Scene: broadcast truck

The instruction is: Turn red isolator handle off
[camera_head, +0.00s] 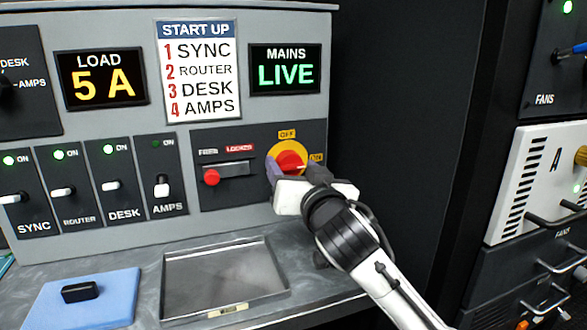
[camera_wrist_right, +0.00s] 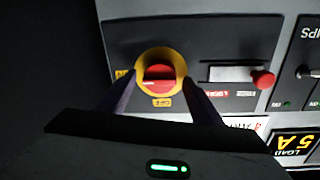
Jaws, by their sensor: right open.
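The red isolator handle (camera_head: 290,162) sits on a yellow round plate on a dark panel. OFF is marked above it and ON to its right; its white pointer line appears turned toward ON. It also shows in the right wrist view (camera_wrist_right: 158,77), between the fingers. My right gripper (camera_head: 291,173) is open, its two fingers on either side of the yellow plate; I cannot tell if they touch the handle. The wrist view shows the same right gripper (camera_wrist_right: 156,100) with fingers apart. My left gripper is not in view.
A slider with a red knob (camera_head: 211,177), marked FREE and LOCKED, is left of the isolator. The MAINS display (camera_head: 285,70) reads LIVE; the LOAD display (camera_head: 102,79) reads 5 A. A metal tray (camera_head: 175,285) lies below. A rack (camera_head: 530,190) stands right.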

